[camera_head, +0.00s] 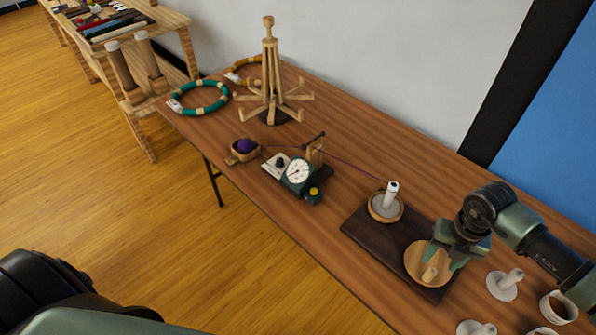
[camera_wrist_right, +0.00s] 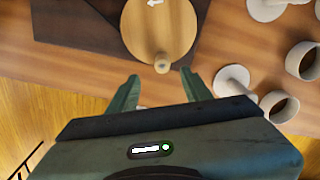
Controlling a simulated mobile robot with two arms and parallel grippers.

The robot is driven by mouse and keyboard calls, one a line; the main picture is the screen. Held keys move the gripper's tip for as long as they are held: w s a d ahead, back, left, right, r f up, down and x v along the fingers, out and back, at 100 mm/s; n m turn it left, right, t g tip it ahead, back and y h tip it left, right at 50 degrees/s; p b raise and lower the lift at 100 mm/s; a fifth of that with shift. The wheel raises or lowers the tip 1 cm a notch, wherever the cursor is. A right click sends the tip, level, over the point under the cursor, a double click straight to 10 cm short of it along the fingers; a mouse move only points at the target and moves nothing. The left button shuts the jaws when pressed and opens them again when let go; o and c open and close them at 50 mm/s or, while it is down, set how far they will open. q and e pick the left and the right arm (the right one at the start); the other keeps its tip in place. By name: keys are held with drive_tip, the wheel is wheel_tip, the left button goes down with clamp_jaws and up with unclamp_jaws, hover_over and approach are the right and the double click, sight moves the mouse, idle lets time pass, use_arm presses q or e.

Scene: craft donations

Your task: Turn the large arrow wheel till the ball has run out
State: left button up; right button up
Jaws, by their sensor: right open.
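The large arrow wheel (camera_head: 418,256) is a round wooden disc with a peg handle on a dark board. In the right wrist view the wheel (camera_wrist_right: 150,28) shows a white arrow, and its peg (camera_wrist_right: 162,64) lies just beyond my fingertips, roughly between them. My right gripper (camera_head: 446,260) is open and empty over the wheel's right side; its fingers (camera_wrist_right: 160,80) are spread in the wrist view. The purple ball (camera_head: 245,146) sits in a wooden bowl at the left. A thin dark thread runs from it past a guide to the white spool (camera_head: 391,194). My left gripper is out of view.
A green counter with a dial (camera_head: 298,174) stands by the thread. A wooden swift (camera_head: 270,85) and a teal ring (camera_head: 201,98) are at the back. White spools (camera_head: 505,284) and a cup (camera_head: 558,307) stand right of the board. Clear tabletop lies in front of the counter.

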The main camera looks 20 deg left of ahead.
sight(433, 271)
drive_tip(key=shift+w+d, duration=0.1)
drive_tip(key=shift+d, duration=0.15)
drive_tip(key=shift+a+f+b, duration=0.1)
drive_tip(key=shift+f+b, duration=3)
drive_tip(key=shift+f, duration=1.35)
clamp_jaws()
